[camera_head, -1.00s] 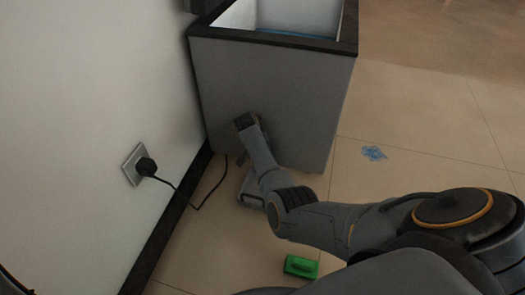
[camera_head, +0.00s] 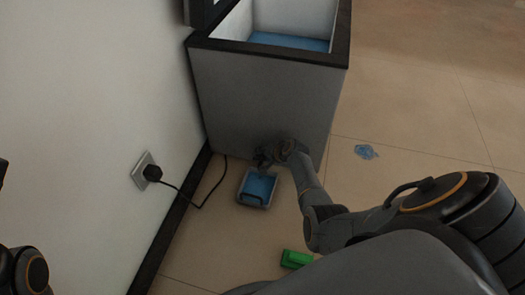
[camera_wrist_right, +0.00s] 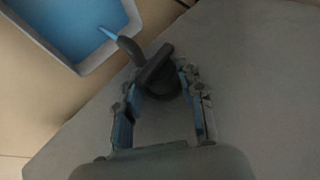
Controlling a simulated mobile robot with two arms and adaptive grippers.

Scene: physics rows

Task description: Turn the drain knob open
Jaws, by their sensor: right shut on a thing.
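The drain knob (camera_wrist_right: 154,64) is a dark grey disc with a raised bar, low on the front of the grey chest (camera_head: 262,95). My right gripper (camera_wrist_right: 158,85) has one finger on each side of the knob and is shut on it. In the head view my right gripper (camera_head: 270,155) is at the chest's lower front and hides the knob. A short curved spout (camera_wrist_right: 129,47) beside the knob has a blue stream at its mouth, over a tray. The tray (camera_head: 243,201) on the floor holds blue liquid. My left gripper is out of view.
The chest's top is open, with blue liquid (camera_head: 290,41) inside. A black cord runs from a wall socket (camera_head: 140,172) towards the chest.

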